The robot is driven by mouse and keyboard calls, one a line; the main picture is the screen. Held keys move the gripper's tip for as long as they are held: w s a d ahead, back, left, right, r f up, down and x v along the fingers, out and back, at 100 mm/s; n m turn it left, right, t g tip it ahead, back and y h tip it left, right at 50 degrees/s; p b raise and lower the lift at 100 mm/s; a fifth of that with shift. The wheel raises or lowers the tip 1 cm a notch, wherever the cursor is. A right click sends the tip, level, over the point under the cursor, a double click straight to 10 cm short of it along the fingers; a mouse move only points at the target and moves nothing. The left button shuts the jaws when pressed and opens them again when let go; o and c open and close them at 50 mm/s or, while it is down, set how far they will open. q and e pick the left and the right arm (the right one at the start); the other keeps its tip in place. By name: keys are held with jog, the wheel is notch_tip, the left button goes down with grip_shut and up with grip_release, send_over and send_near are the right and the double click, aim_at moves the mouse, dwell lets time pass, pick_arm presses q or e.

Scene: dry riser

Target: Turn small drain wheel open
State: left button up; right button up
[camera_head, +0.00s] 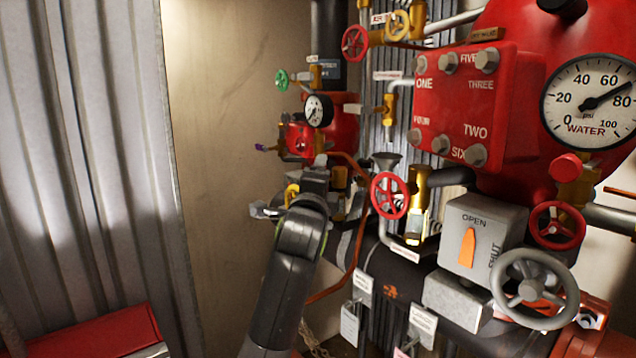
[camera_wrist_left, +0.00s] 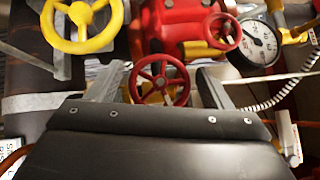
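In the left wrist view, a small red handwheel (camera_wrist_left: 160,82) with spokes sits ahead of my left gripper (camera_wrist_left: 158,88). The two fingers are spread, one on each side of the wheel, with nothing held between them. I cannot tell whether they touch its rim. No label shows on this wheel, so I cannot confirm it is the drain wheel. In the head view my left gripper (camera_head: 285,208) is near the lower left of the pipework, below a red valve body (camera_head: 300,140); my own arm hides much there. My right gripper is not in view.
A second red wheel (camera_wrist_left: 222,32) and a yellow wheel (camera_wrist_left: 82,25) are close by in the wrist view. In the head view a large grey wheel (camera_head: 534,289), a red wheel (camera_head: 389,195) and a red numbered box (camera_head: 465,105) stand to the right. Bare wall (camera_head: 225,120) is left.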

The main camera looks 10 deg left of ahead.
pick_arm(q)
jog(key=c, duration=0.9)
jog(key=shift+o, duration=0.2)
jog(key=shift+n+g, duration=0.3)
jog(key=n+g, duration=0.2)
jog(key=shift+n+g, duration=0.4)
jog(key=shift+n+g+h, duration=0.3)
jog(key=shift+n+g, duration=0.2)
jog(key=shift+g, duration=0.2)
jog(key=shift+f, duration=0.1)
jog(key=o, duration=1)
